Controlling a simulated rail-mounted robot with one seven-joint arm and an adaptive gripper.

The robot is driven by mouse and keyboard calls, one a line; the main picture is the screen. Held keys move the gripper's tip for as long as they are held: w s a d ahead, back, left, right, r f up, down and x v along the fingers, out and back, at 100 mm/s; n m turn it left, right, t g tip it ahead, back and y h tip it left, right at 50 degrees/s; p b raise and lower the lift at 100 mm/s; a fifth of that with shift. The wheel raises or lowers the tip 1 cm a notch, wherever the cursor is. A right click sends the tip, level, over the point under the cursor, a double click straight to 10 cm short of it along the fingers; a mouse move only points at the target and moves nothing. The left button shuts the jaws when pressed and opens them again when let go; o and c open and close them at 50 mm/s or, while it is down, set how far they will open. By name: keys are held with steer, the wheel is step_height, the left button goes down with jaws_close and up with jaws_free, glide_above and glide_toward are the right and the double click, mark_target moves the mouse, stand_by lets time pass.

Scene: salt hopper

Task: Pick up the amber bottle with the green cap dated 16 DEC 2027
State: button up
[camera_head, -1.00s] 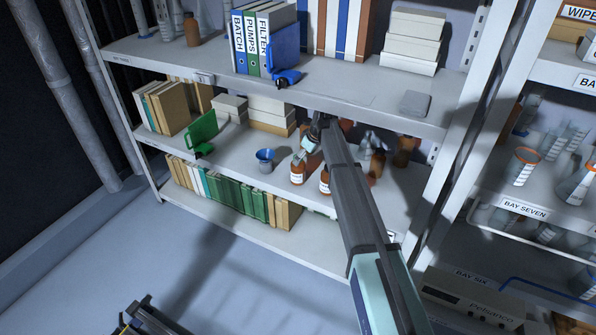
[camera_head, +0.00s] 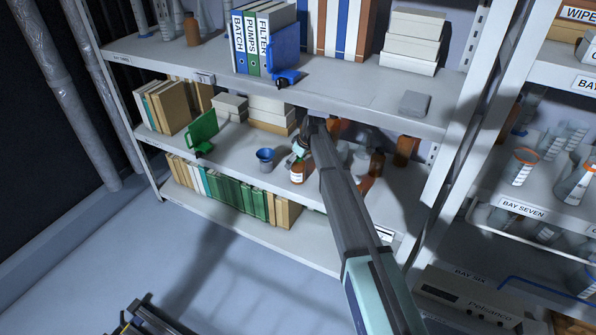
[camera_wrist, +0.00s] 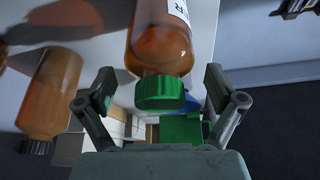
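An amber bottle (camera_wrist: 162,42) with a green cap (camera_wrist: 160,92) hangs into the wrist view from the top, with part of a white label showing. The date on it cannot be read. My gripper (camera_wrist: 158,88) is open, one finger on each side of the cap, with visible gaps. In the head view my gripper (camera_head: 303,146) is at the middle shelf, over a white-labelled amber bottle (camera_head: 297,173) whose cap it hides.
A second amber bottle (camera_wrist: 50,92) with a dark cap is at the left of the wrist view. A blue cup (camera_head: 265,159) stands left of the labelled bottle. More bottles (camera_head: 376,163) stand right of my arm. The upper shelf (camera_head: 350,95) overhangs.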

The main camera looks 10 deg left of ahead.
jaws_close()
steer(key=shift+r, duration=0.1)
